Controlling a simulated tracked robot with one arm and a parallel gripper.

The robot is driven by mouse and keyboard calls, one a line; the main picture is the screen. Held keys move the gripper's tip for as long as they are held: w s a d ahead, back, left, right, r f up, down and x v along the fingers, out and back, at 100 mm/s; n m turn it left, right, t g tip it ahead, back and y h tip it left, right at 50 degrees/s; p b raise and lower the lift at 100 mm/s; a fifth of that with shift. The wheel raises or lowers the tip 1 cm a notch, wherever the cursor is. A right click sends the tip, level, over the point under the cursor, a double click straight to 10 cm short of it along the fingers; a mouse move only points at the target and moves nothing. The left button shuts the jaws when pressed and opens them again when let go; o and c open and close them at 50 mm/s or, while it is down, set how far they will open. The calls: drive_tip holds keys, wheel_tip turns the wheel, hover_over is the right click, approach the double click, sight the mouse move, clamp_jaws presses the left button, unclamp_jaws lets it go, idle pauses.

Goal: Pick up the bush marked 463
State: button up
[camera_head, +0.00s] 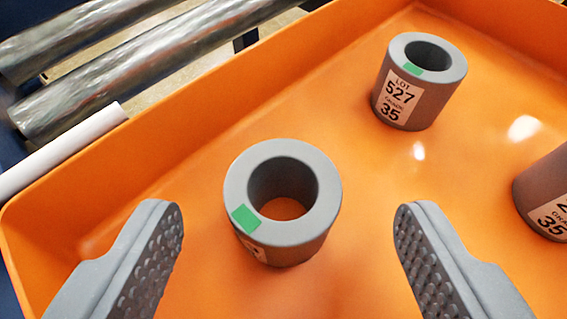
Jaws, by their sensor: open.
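A grey hollow bush (284,245) with a green mark on its top rim stands upright in the orange tray, between and a little ahead of my gripper's fingers. Its label is mostly hidden under the rim, so I cannot read its number. My gripper (290,235) is open and empty, one finger on each side of this bush with a gap to both. A second bush (396,98) reads LOT 527 and stands farther back right. A third bush (548,190) is cut off by the right edge; its number is only partly visible. I cannot tell which bush is 463.
The orange tray (130,165) has raised walls at the left and back. Metal rollers (150,60) and a white bar (65,150) lie outside its left wall. The tray floor between the bushes is clear.

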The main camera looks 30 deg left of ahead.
sight(283, 207)
drive_tip(key=shift+x, duration=1.1)
drive_tip(key=c, duration=1.3)
drive_tip(key=shift+o, duration=0.2)
drive_tip(key=shift+r, duration=0.1)
